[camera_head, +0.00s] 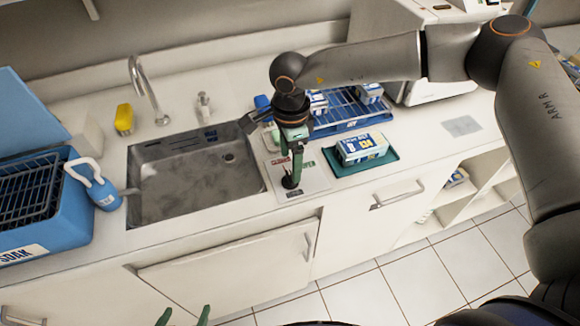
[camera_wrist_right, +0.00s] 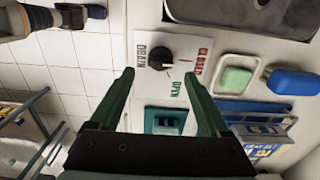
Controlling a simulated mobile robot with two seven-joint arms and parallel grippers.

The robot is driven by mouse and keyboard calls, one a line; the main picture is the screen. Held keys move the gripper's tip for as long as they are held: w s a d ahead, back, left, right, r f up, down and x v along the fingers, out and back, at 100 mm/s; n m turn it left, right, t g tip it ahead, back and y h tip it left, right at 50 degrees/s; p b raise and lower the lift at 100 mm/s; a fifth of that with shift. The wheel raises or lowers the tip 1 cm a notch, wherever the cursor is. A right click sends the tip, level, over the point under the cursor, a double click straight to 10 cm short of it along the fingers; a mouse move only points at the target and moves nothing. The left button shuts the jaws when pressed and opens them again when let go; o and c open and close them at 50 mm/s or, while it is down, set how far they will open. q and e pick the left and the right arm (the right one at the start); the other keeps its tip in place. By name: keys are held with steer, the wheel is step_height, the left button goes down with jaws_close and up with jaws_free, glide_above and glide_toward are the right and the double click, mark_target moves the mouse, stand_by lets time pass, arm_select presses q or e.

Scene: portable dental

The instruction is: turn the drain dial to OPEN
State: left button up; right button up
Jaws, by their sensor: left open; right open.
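The drain dial is a black round knob (camera_wrist_right: 160,57) on a white plate (camera_wrist_right: 192,43) in the right wrist view. The plate reads DRAIN, CLOSED in red and OPEN in green. A small pale mark shows on the knob's right side; I cannot tell clearly which word it points to. My right gripper (camera_wrist_right: 159,75) is open, its green fingers spread to either side of the knob's line, not gripping it. In the head view my right gripper (camera_head: 292,165) hangs over the plate and partly hides the dial. My left gripper (camera_head: 183,318) is open at the bottom edge, away from the counter.
A steel sink (camera_head: 190,190) lies left of the plate. A box on a green tray (camera_head: 385,162) sits right of the plate, with a blue rack (camera_head: 345,123) behind. A faucet (camera_head: 148,88) rises behind the sink.

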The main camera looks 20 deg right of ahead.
mark_target(290, 175)
steer(key=shift+f, duration=2.3)
jaws_close()
